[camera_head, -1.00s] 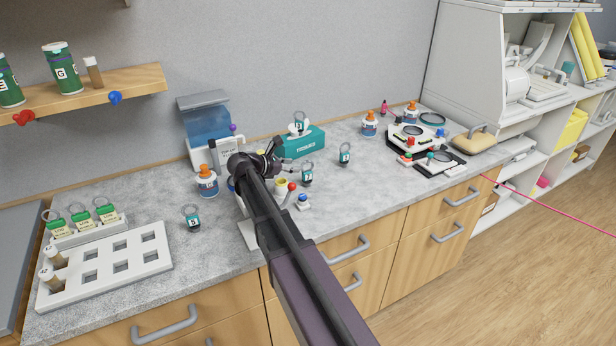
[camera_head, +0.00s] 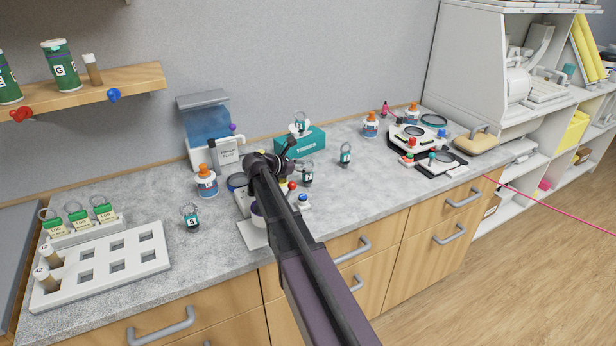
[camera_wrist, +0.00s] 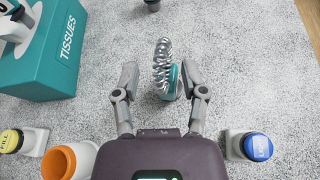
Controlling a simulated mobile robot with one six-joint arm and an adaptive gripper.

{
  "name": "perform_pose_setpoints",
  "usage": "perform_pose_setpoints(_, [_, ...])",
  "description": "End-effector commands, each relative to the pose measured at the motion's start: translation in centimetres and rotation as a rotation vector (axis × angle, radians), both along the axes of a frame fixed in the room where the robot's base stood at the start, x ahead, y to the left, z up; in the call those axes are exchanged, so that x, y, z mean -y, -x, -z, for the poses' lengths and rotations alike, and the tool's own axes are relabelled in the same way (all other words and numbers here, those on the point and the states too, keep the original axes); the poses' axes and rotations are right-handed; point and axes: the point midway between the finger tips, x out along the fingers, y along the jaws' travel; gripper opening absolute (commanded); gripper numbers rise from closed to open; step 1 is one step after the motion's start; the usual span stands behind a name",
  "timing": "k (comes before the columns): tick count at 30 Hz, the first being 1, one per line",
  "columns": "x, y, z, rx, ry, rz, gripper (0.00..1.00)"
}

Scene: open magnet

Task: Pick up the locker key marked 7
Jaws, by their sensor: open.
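Several teal locker keys with coil rings stand on the counter; their numbers are too small to read surely. One key (camera_head: 307,174) is just right of my gripper (camera_head: 295,156). In the wrist view that key (camera_wrist: 163,68) stands between the two spread fingers of my gripper (camera_wrist: 160,78), its grey coil towards the camera and its number hidden. The gripper is open and apparently not touching it. Other keys are farther right (camera_head: 345,155), at the left front (camera_head: 191,218) and on the tissue box (camera_head: 299,124).
A teal tissue box (camera_wrist: 45,50) stands close to the left of my gripper. A blue-topped button block (camera_wrist: 254,147), a yellow-topped one (camera_wrist: 22,140) and an orange-rimmed container (camera_wrist: 66,161) are nearby. A white rack (camera_head: 100,268) lies at the left.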

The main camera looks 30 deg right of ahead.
Motion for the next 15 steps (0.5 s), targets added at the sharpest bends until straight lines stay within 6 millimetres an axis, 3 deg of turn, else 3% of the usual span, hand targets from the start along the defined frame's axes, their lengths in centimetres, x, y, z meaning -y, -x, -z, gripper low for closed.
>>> perform_pose_setpoints(10, [0.02,0.02,-0.01,0.000,0.000,0.001,0.55])
perform_pose_setpoints(11, [0.03,0.02,-0.01,0.000,0.000,0.001,0.52])
perform_pose_setpoints(15, [0.04,0.03,-0.01,0.000,0.000,0.001,0.11])
